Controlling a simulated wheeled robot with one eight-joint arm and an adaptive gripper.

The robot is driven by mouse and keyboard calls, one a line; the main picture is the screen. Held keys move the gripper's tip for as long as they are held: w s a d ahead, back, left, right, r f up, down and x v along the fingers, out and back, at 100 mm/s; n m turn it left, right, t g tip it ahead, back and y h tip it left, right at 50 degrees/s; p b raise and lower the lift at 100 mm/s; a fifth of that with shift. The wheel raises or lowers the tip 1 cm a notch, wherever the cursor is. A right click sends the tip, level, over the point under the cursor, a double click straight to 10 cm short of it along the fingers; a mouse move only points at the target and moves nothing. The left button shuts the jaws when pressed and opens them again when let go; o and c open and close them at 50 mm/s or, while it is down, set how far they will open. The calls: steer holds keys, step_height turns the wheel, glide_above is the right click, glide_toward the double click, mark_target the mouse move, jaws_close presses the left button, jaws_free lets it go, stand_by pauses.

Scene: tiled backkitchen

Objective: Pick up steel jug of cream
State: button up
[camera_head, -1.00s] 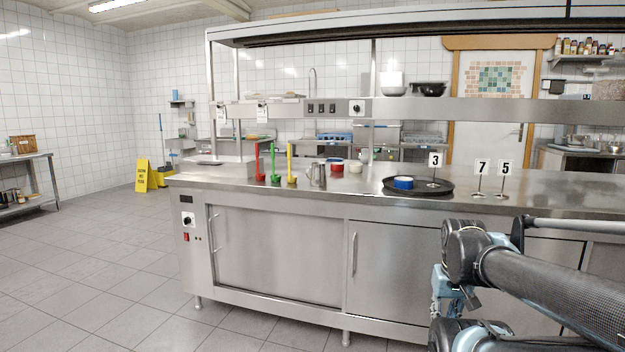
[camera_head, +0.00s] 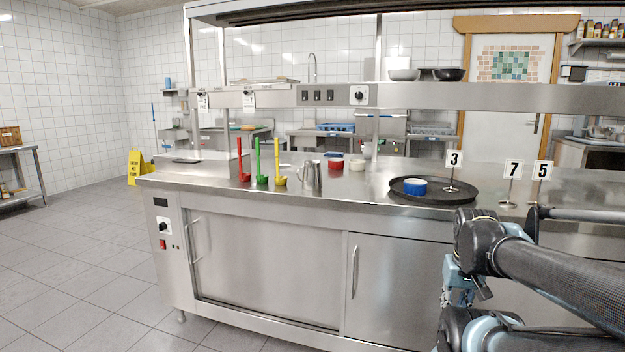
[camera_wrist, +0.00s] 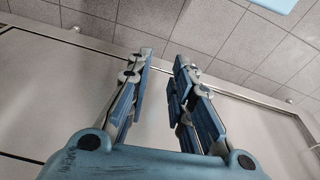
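The steel jug (camera_head: 311,175) stands upright on the steel counter (camera_head: 345,205), right of the yellow ladle (camera_head: 280,166). Its contents cannot be seen. In the wrist view my gripper (camera_wrist: 162,72) is open, with its two blue-padded fingers apart and nothing between them. It points toward the cabinet front and floor tiles, away from the jug. In the head view my arm is at the lower right, in front of the counter and well apart from the jug.
Red (camera_head: 242,162) and green (camera_head: 262,164) ladles stand left of the jug. A red bowl (camera_head: 335,164) and a cream-coloured bowl (camera_head: 357,164) sit behind it. A black tray (camera_head: 430,198) holds a blue bowl (camera_head: 413,186) and number stand 3. An overhead shelf (camera_head: 420,96) spans the counter.

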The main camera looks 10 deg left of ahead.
steer(key=shift+w+d, duration=0.15)
steer(key=shift+d, duration=0.05)
step_height(320, 180, up, 27)
steer(key=n+t+y, duration=0.6)
steer(key=n+y, duration=0.5)
glide_above(309, 175)
steer(key=s+d, duration=1)
steer(key=s, duration=0.3)
steer(key=shift+w+d+x, duration=0.1)
steer(key=shift+w+x, duration=0.05)
steer(key=shift+x, duration=4.05)
steer(key=shift+w+d+x, duration=0.1)
steer(key=shift+w+x, duration=0.1)
steer(key=shift+x, duration=3.95)
steer(key=shift+r, duration=0.1)
jaws_close()
